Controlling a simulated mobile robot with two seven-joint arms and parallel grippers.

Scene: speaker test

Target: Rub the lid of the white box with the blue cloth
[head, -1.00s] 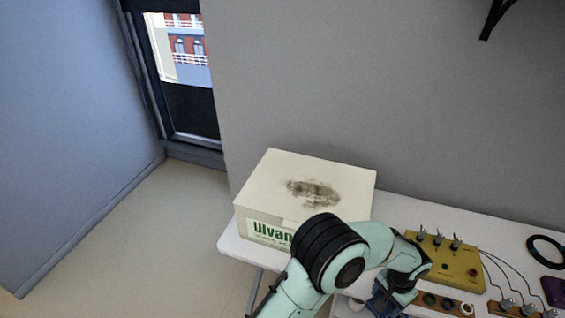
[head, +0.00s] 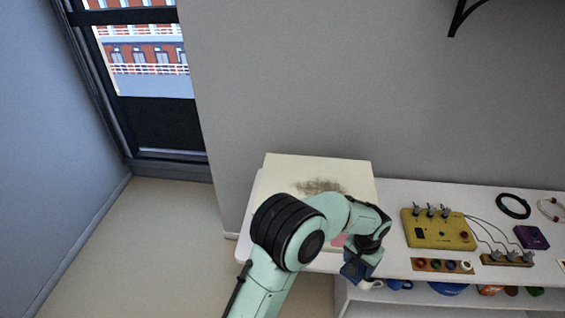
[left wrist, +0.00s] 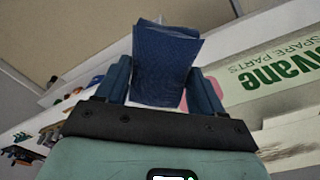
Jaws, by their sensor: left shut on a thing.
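The white box (head: 350,172) stands on the white table against the wall, with a dark smudge (head: 320,186) on its lid. My left arm hides part of its front. In the left wrist view the box side with green lettering (left wrist: 285,75) shows at right. My left gripper (head: 359,266) is in front of the box's right front corner, pointing down. The left wrist view shows it shut on the folded blue cloth (left wrist: 163,55), which sticks out between the fingers, apart from the lid. My right gripper is not in view.
Right of the box on the table (head: 390,192) are a yellow switch panel (head: 438,232), a strip of coloured rings (head: 442,265), a black ring (head: 513,206) and a purple box (head: 531,237). A pink thing (head: 339,240) shows beside my arm. A shelf below holds dishes.

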